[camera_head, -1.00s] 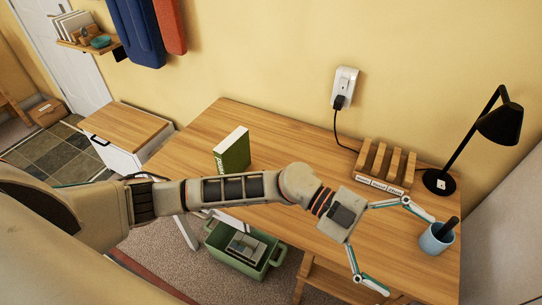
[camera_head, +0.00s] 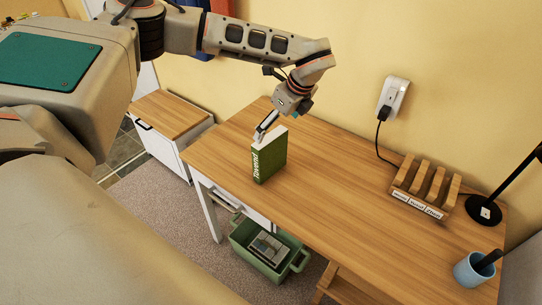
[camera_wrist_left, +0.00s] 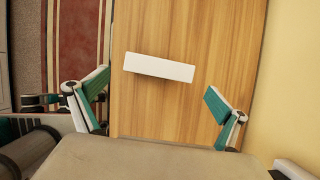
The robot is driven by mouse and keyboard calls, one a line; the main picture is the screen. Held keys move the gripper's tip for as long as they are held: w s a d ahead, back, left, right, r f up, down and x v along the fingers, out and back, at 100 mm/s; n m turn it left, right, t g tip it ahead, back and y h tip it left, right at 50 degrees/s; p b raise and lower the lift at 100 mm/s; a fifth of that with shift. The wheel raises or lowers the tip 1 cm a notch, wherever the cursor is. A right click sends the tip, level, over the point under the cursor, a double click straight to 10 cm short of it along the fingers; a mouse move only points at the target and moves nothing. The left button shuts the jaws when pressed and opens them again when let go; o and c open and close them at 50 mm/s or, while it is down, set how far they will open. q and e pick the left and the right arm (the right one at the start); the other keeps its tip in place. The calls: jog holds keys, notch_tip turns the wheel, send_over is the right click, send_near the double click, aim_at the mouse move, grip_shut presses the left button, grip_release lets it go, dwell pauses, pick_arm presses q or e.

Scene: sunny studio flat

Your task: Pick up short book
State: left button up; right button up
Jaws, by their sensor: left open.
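The short book (camera_head: 270,158) stands upright on the wooden desk, with a green cover and white page edges. Its white top edge (camera_wrist_left: 159,67) shows in the left wrist view, between the two fingers but farther out than their tips. My left gripper (camera_head: 267,127) is above the book at its far upper side, pointing down. In the left wrist view the left gripper (camera_wrist_left: 155,88) has its fingers spread wide, with nothing between them touching. My right gripper is not in view.
The wooden desk (camera_head: 345,215) has clear room right of the book. A wooden slotted rack (camera_head: 425,190), a black lamp (camera_head: 486,209) and a blue cup (camera_head: 473,271) stand at its right. A green bin (camera_head: 243,240) sits below. A white cabinet (camera_head: 172,118) is at the left.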

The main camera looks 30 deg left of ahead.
aim_at(271, 137)
pick_arm(q)
jog(key=p+x, duration=0.1)
jog(key=x, duration=0.6)
jog(key=shift+a+f, duration=0.1)
jog(key=shift+f, duration=0.1)
jog(key=c, duration=1.8)
jog(key=shift+r, duration=0.1)
